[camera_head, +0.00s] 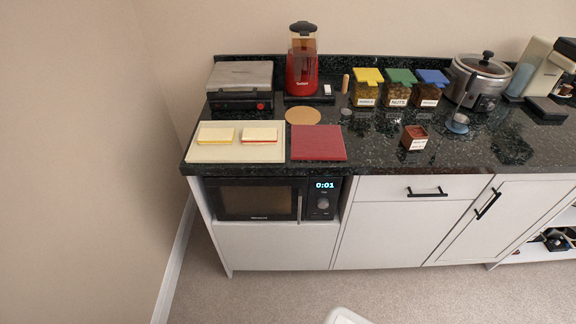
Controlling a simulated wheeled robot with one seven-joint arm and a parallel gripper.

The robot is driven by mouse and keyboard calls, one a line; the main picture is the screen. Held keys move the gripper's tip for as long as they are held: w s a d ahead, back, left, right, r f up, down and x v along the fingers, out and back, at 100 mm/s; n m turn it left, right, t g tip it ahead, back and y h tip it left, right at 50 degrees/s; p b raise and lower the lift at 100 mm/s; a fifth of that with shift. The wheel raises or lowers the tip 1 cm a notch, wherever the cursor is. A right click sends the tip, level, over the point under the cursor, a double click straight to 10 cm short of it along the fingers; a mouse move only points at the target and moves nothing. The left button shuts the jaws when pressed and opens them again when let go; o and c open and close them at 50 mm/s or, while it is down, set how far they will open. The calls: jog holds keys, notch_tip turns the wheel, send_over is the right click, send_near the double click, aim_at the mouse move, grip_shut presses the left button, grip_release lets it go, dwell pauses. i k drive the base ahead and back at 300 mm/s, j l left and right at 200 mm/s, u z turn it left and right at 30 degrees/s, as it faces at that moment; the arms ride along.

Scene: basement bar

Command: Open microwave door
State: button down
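The black microwave (257,201) sits in an open niche under the left end of the counter. Its door is closed. A vertical silver handle (299,208) runs along the right edge of the door. To the right of the handle is a control panel with a dial (323,203) and a lit display reading 0:01. My gripper is not in view. A white rounded shape at the bottom edge, right of centre, is only partly shown, and I cannot tell what it is.
The dark counter (370,155) holds a cream board (200,154) with two sandwiches, a red board (318,143), a red blender (302,70), a grill, jars and a slow cooker. White cabinets (400,233) continue right. The carpet (240,298) in front is clear.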

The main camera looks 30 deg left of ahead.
aim_at(282, 198)
jog(key=j+u, duration=0.1)
jog(key=u, duration=0.3)
jog(key=i+j+u, duration=0.1)
jog(key=u, duration=0.3)
jog(key=j+u, duration=0.1)
jog(key=u, duration=0.25)
jog(key=i+u, duration=0.15)
jog(key=u, duration=0.25)
jog(key=k+j, duration=0.2)
jog(key=j, duration=0.1)
